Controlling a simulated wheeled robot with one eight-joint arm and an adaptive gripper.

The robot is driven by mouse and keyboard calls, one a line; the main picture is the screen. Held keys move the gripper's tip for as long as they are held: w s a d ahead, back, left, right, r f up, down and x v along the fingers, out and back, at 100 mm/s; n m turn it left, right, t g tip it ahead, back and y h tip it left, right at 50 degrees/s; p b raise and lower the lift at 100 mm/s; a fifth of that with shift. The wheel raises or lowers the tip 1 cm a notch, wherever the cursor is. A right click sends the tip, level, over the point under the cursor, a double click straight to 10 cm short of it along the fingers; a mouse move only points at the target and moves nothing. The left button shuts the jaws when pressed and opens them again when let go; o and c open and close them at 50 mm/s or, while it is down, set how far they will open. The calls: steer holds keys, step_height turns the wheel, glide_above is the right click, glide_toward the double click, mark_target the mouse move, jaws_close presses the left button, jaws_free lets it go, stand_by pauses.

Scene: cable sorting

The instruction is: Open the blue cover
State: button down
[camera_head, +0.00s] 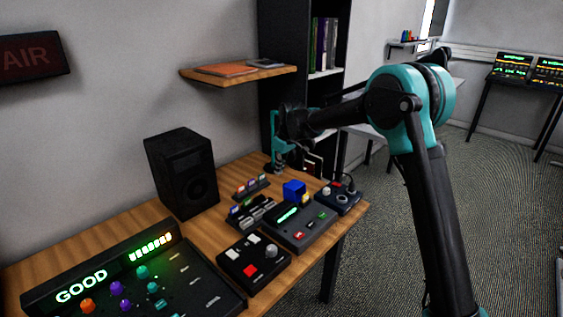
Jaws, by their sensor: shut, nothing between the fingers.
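The blue cover (294,190) is a small boxy blue piece on the dark device (301,230) with a lit green strip, near the right end of the wooden table. I cannot tell from here whether it is closed or raised. My arm comes in from the right.
A black speaker (181,172) stands at the back left. A mixer panel (130,283) reading GOOD, a box with a red button (253,262), a small knob box (339,196) and racks of coloured plugs (250,187) crowd the table (209,231). A wooden shelf (237,74) hangs above.

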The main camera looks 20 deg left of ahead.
mark_target(289, 183)
steer(key=shift+s+d+f, duration=0.3)
steer(key=shift+d+f, duration=0.35)
steer(key=shift+d, duration=0.15)
steer(key=shift+s+d+f, duration=0.3)
steer(key=shift+d+f, duration=0.35)
steer(key=shift+d, duration=0.1)
steer(key=shift+s+d+r+y, duration=0.2)
steer(key=shift+d+r+y, duration=0.2)
steer(key=shift+d+y, duration=0.2)
steer(key=shift+s+d+r+t, duration=0.2)
steer(key=shift+d+r+t, duration=0.05)
steer(key=shift+d+t, duration=0.05)
steer(key=shift+r, duration=0.15)
steer(key=shift+r, duration=0.65)
